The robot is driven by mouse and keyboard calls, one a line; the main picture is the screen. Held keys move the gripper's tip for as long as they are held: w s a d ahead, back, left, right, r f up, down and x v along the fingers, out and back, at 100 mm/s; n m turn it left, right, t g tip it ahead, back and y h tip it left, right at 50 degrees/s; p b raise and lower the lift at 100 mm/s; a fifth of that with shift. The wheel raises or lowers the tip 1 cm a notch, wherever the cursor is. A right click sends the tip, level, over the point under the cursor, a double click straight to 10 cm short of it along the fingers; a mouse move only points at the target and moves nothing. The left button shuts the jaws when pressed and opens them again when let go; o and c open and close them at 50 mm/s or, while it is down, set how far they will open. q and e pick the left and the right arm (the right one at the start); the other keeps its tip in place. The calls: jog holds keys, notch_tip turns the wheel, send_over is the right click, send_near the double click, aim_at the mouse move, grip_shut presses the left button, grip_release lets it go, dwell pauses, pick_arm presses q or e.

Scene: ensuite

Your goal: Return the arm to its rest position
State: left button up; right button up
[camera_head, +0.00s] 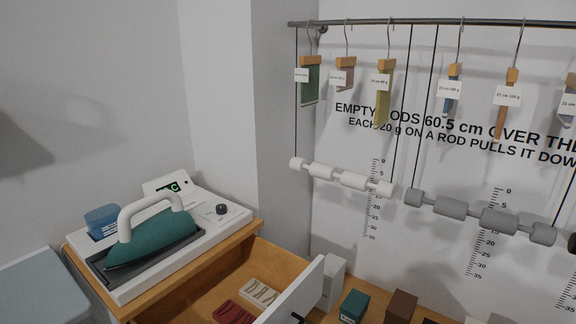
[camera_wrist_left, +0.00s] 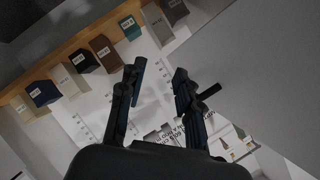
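My left gripper (camera_wrist_left: 159,72) shows in the left wrist view with its two dark fingers spread apart. Nothing is between the fingertips. A black handle (camera_wrist_left: 211,91) on a grey panel (camera_wrist_left: 260,75) lies just right of the right-hand finger; I cannot tell whether they touch. Neither arm shows in the head view, and my right gripper is in neither view.
In the head view an open wooden drawer (camera_head: 202,296) with a white front (camera_head: 295,290) juts out below a teal iron (camera_head: 153,240) on its base. Labelled blocks (camera_head: 353,306) stand to its right. Grey rods (camera_head: 450,208) hang before the wall.

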pick_arm(q)
jog(key=s+a+f+n+g+y, duration=0.15)
jog(key=s+f, duration=0.25)
jog(key=f, duration=0.4)
jog(key=s+a+f+n+g, duration=0.2)
jog(key=s+a+f, duration=0.15)
jog(key=f, duration=0.35)
jog(key=s+a+f+n+g+y, duration=0.1)
jog(key=s+a+f+g, duration=0.1)
jog(key=s+f, duration=0.45)
jog(key=s+a+f+n+g, duration=0.2)
jog(key=s+a+f, duration=0.1)
jog(key=s+f, duration=0.2)
jog(key=s+a+f+n+g+y, duration=0.1)
jog(key=s+a+f, duration=0.3)
jog(key=s, duration=0.6)
jog(key=s+a+f+n+g, duration=0.3)
jog(key=s+f+n, duration=0.1)
jog(key=s+f, duration=0.2)
jog(key=shift+s+a, duration=0.4)
jog(key=shift+s, duration=0.35)
jog(key=shift+g+y, duration=0.25)
